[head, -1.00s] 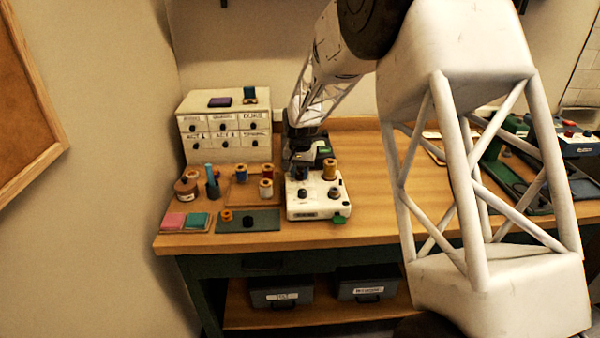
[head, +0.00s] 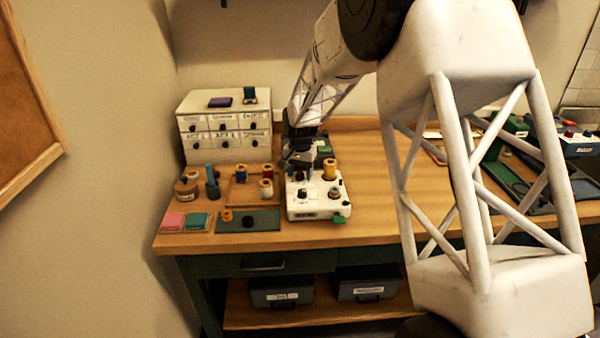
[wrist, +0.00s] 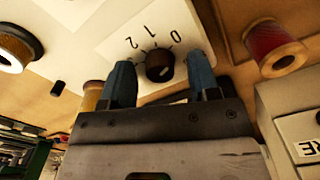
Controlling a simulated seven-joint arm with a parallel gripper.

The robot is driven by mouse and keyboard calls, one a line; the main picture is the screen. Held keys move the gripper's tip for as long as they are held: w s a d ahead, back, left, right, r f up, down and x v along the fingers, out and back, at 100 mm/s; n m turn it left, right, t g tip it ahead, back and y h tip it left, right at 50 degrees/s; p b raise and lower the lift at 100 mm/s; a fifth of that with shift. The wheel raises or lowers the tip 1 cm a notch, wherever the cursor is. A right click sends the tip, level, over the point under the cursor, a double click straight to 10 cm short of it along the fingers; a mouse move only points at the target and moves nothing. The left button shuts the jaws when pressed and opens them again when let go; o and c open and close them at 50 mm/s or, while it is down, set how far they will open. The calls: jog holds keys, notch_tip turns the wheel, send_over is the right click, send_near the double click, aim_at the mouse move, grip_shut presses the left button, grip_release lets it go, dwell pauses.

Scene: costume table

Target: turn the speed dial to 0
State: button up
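The speed dial (wrist: 160,66) is a dark round knob on a white plate, with 0, 1 and 2 printed around it in the wrist view. A small pale mark shows on the knob, but I cannot tell which number it points to. The dial sits on the white sewing machine (head: 314,211) in the head view. My gripper (wrist: 161,60) is open, with one blue-grey finger on each side of the dial in the picture. I cannot tell whether either finger touches it. In the head view my gripper (head: 297,163) is low over the machine's back left.
A yellow spool (head: 329,170) stands on the machine, close to the left finger in the wrist view. A red spool (wrist: 274,50) stands nearby. A white drawer cabinet (head: 226,130) stands behind left. Clear tabletop (head: 378,215) lies right of the machine.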

aim_at(300, 173)
jog(key=shift+r, duration=3.9)
jog(key=shift+s+d+r, duration=0.15)
jog(key=shift+s+r, duration=0.15)
jog(key=shift+s, duration=0.05)
jog(key=s+d+r+n, duration=0.1)
jog(key=s+d+r, duration=0.25)
jog(key=s, duration=0.45)
jog(key=s+d+r+t, duration=0.15)
jog(key=s+r, duration=0.25)
jog(key=s, duration=0.4)
jog(key=s+d+r+n, duration=0.1)
jog(key=s+d+r, duration=0.25)
jog(key=s, duration=0.45)
jog(key=s+d+f+n, duration=0.1)
jog(key=s, duration=1.2)
jog(key=s+d+n+t, duration=0.1)
jog(key=s+d, duration=0.1)
jog(key=s, duration=1.1)
jog(key=shift+f, duration=0.35)
